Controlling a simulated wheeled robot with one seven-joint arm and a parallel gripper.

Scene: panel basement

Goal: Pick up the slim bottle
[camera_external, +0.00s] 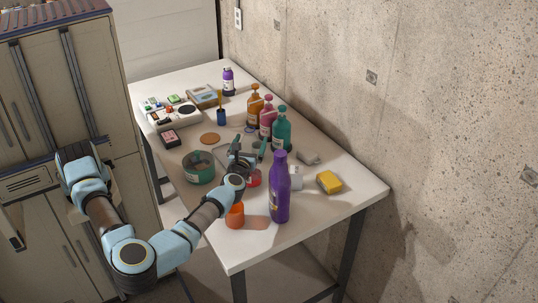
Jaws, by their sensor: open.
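A tall, slim purple bottle (279,194) stands upright near the front right of the white table (255,255). A shorter purple bottle (228,84) with a pale label stands at the back; I cannot tell for certain which one the task means. My gripper (243,156) is over the middle of the table, open, to the left of and behind the tall purple bottle, apart from it. Its fingers point away from the camera, and dark small items around it partly blur its outline. I see nothing held between the fingers.
Orange (254,105), pink (267,119) and teal (281,131) pump bottles stand behind my gripper. A concrete wall (430,120) borders the table's right side.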

